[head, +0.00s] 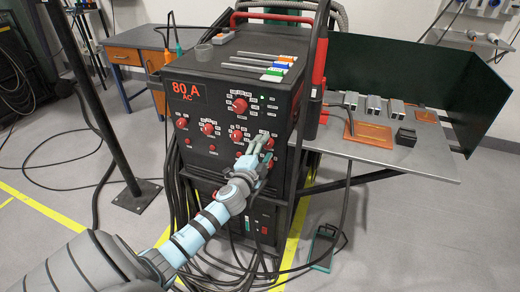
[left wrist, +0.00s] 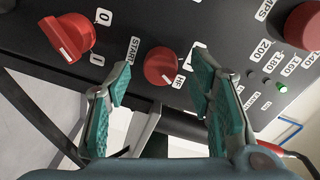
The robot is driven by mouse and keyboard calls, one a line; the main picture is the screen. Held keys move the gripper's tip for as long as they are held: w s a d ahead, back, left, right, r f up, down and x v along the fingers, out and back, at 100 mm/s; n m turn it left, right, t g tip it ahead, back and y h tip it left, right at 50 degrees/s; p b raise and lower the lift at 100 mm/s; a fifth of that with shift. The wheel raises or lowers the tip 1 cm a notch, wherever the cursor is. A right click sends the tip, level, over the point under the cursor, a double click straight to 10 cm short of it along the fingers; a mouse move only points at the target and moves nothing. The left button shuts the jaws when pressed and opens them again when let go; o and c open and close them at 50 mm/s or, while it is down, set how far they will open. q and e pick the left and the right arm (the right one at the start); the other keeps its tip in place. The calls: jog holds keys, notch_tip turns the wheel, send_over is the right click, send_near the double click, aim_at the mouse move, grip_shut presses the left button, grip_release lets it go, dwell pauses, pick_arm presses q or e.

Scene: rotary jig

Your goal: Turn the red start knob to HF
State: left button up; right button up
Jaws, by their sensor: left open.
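The red start knob (left wrist: 162,66) is in the left wrist view, on the dark front panel, with START printed on its left and HF on its lower right. A pale mark shows on its lower edge. My left gripper (left wrist: 162,72) is open, its teal-padded fingers either side of the knob in the picture; I cannot tell whether they touch it. In the head view my left gripper (head: 262,150) is at the right part of the panel of the black machine (head: 205,150) and hides the start knob. My right gripper is not in view.
Close by are a red 0/1 knob (left wrist: 68,38) and a red dial (left wrist: 305,26). Other red knobs (head: 238,135) crowd the panel. A steel table (head: 400,155) with small blocks stands at right. Dark cables (head: 185,210) hang below the machine.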

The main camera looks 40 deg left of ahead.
pick_arm(q)
jog(key=v, duration=1.1)
